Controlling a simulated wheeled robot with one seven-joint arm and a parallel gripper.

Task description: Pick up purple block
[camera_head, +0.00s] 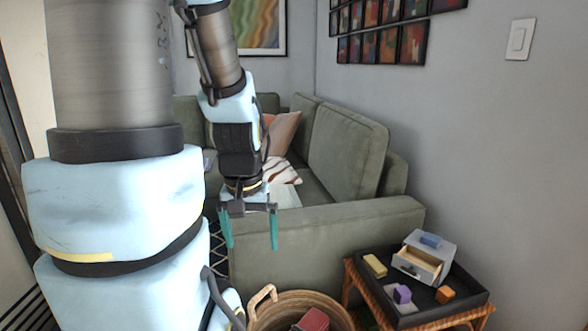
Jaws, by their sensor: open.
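The purple block (402,294) sits in the black tray (447,311) on the small wooden side table at the lower right. It is close to a whitish-lilac block (391,291) at its left; I cannot tell if they touch. My gripper (248,232) hangs fingers down in front of the green sofa, with its two teal fingers apart and nothing between them. It is to the left of the tray, higher in the picture and well away from the purple block.
The tray also holds a yellow block (375,266), an orange block (445,294) and a small grey box with an open drawer (422,261), topped by a blue block (430,240). The sofa arm (330,232) stands behind. A wicker basket (285,303) with a red object is left of the table.

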